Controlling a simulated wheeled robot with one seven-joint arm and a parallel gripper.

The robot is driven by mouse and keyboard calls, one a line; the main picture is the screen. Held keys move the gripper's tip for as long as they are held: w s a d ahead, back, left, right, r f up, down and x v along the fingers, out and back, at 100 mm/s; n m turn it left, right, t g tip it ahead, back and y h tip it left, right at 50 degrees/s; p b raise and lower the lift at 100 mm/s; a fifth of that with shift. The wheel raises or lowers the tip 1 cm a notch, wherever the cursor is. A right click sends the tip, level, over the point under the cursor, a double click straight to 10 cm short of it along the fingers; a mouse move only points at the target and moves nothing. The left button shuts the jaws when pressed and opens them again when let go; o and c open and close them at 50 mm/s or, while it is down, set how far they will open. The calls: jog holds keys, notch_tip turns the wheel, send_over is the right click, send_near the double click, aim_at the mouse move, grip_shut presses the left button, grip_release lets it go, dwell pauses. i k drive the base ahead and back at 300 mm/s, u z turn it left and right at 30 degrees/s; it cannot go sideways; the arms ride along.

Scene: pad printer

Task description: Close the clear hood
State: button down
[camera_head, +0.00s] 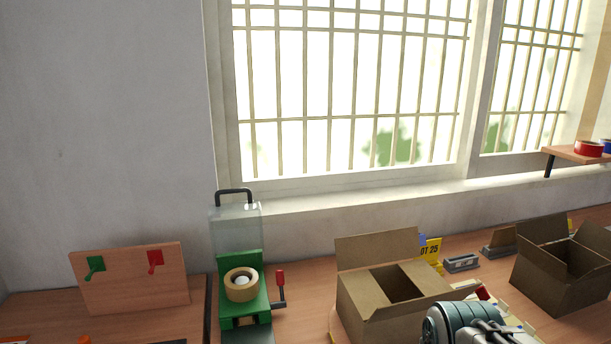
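The clear hood (236,230) stands raised and upright at the back of the green pad printer (226,266). A black handle (234,191) sits on its top edge, in front of the wall beside the window. The hood is open, and the front of the printer is uncovered. A tan ring with a white centre (241,284) sits on the printer's front. A lever with a red grip (281,283) stands at its right side. Part of my arm shows at the bottom right, well right of the printer and apart from it. My gripper's fingers are not in view.
An open cardboard box (365,300) stands on the bench between the printer and my arm. A darker open box (566,274) is at the far right. A wooden board (130,279) with green and red hooks stands left of the printer. A shelf (577,155) juts out at upper right.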

aim_at(249, 192)
jog(key=z, duration=0.75)
jog(key=k, duration=0.8)
jog(key=u, duration=1.25)
jog(key=i, duration=0.35)
jog(key=u, duration=0.1)
